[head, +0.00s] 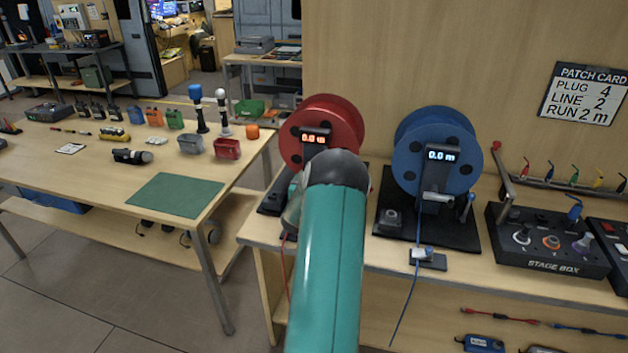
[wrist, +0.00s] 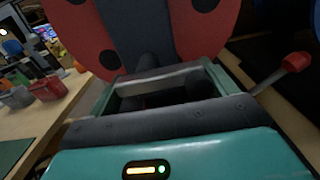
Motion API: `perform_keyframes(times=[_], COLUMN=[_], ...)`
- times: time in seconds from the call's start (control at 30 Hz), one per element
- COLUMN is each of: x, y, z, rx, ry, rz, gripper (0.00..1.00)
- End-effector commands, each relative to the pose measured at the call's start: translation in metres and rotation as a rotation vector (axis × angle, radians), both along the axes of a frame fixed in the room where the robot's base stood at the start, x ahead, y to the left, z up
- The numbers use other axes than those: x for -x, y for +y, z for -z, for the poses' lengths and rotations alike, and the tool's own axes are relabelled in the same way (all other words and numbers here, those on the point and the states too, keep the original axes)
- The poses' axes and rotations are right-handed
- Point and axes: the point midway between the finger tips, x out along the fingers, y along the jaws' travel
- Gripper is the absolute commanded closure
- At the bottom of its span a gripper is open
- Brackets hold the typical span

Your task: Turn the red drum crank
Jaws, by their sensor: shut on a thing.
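The red drum (head: 345,118) stands upright at the left end of the right-hand bench, with an orange-lit display (head: 314,137) on its front. My teal arm hides its lower part and crank in the head view. In the wrist view the red drum (wrist: 212,35) fills the top, behind a dark upright post. My gripper (wrist: 155,80) is right in front of it, its jaws shut around a dark piece at the post, apparently the crank's handle. The grip itself is mostly hidden. A lever with a red knob (wrist: 296,62) sticks out to the right, apart from my jaws.
The blue drum (head: 412,165), with its own crank and a 0.0 m display, stands close on the right. Further right is a stage box (head: 550,245). The left table (head: 110,178) holds a green mat (head: 175,195), bins and several small devices. Floor is clear between the benches.

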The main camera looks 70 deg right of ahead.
Motion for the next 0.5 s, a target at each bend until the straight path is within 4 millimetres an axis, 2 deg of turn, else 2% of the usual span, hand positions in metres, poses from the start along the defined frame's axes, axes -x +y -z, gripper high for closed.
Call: perform_keyframes(times=[0.27, 0.3, 0.37, 0.5], x=[-0.0024, -0.0024, -0.0023, -0.0015], y=[0.0006, 0.0006, 0.0006, 0.0003], z=[-0.0016, -0.0017, -0.0016, -0.0011], rx=[0.002, 0.002, 0.002, 0.002], ry=[-0.004, -0.004, -0.004, -0.003], rz=[-0.003, -0.003, -0.003, -0.002], gripper=[0.38, 0.12, 0.0, 0.0])
